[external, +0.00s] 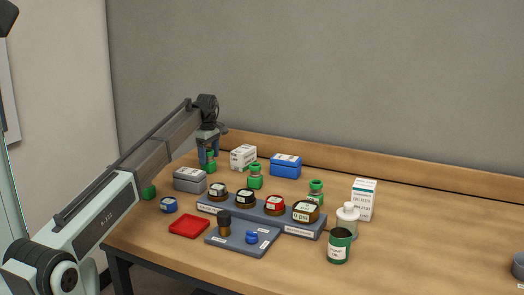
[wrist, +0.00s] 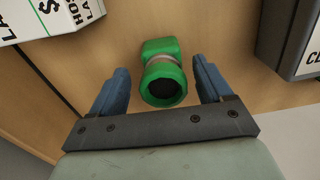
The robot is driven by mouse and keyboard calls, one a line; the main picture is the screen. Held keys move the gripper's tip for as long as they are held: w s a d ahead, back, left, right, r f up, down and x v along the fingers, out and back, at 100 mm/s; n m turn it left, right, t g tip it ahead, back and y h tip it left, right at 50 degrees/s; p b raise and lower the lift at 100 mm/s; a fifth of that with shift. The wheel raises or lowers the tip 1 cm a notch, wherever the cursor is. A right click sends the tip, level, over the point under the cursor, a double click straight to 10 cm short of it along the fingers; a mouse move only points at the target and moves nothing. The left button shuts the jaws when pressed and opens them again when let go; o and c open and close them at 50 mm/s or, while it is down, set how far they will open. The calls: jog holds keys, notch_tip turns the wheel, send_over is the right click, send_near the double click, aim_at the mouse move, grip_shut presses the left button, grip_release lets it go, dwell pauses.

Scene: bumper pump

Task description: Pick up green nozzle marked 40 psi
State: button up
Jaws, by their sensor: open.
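A green nozzle (wrist: 162,78) with a dark round opening and a pale band is between my gripper's fingers in the wrist view. It also shows in the external view (external: 211,163), at the back left of the table, partly hidden by my gripper (external: 206,158). My gripper is open, with one blue finger on each side of the nozzle; I see small gaps, so it is not clasped. No psi marking on this nozzle is readable. Similar green pieces stand at the middle back (external: 255,178), right of it (external: 316,190), and at the left (external: 149,192).
A grey box (external: 190,181), a white box (external: 243,157) and a blue box (external: 285,166) stand near the gripper. A grey rack (external: 270,220) holds several round gauges. A red tray (external: 189,226) and a green can (external: 339,246) are in front. The right side is mostly clear.

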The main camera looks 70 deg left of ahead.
aim_at(209, 162)
jog(key=shift+s+f, duration=0.2)
jog(key=shift+f, duration=1.7)
jog(key=c, duration=1.2)
jog(key=shift+r, duration=0.1)
